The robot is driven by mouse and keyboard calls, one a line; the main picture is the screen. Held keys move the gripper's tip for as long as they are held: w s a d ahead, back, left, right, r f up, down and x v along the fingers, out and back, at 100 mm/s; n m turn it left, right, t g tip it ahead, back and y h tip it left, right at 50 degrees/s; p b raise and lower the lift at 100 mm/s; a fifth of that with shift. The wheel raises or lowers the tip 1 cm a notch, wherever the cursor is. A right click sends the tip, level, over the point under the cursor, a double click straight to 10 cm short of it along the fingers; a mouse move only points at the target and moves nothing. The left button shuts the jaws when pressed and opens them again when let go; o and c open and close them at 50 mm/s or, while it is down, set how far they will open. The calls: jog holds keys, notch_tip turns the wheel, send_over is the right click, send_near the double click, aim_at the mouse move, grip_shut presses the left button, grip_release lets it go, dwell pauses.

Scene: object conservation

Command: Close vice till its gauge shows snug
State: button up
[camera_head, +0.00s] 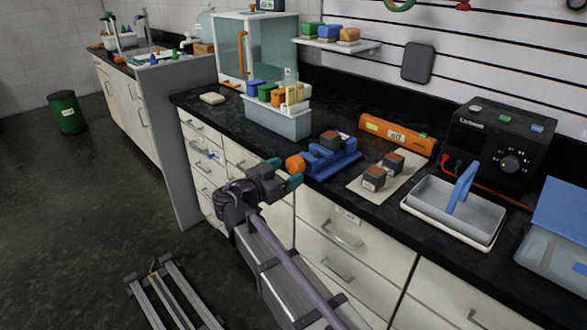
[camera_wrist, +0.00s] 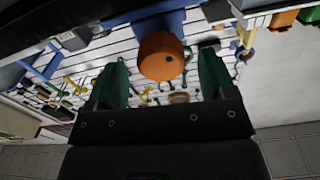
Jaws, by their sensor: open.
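The blue vice (camera_head: 338,160) sits near the front edge of the black counter, with a dark block with an orange top (camera_head: 331,139) at its jaws. Its round orange knob (camera_head: 294,163) faces my gripper (camera_head: 285,173). My gripper is open, its two green fingertips spread near the knob. In the wrist view, the orange knob (camera_wrist: 161,57) appears between the green fingers (camera_wrist: 161,80), with a gap on each side. The blue vice body (camera_wrist: 158,20) shows behind it. I cannot make out a gauge reading on the vice.
Two more dark blocks (camera_head: 383,172) lie on a beige mat right of the vice. An orange bar with a display reading "off" (camera_head: 397,136) is behind them. A grey bin of colored items (camera_head: 278,122) stands left. A grey tray with blue handle (camera_head: 455,208) is right.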

jog(key=v, duration=0.7)
jog(key=shift+a, duration=0.15)
jog(key=shift+s, duration=0.15)
jog(key=s+d+f+n+g+y+p, duration=0.5)
jog(key=s+d+f+n+g, duration=0.15)
jog(key=d+n+g, duration=0.35)
jog(key=s+d+r+g+y+p, duration=0.1)
jog(key=s+d+r+y+p, duration=0.2)
jog(key=d+p, duration=0.3)
jog(key=s+d+r+g+y+p, duration=0.2)
jog(key=s+d+r+y+p, duration=0.2)
jog(key=d+p, duration=0.3)
jog(key=d, duration=0.4)
jog(key=shift+s+r, duration=0.2)
jog(key=shift+s, duration=0.1)
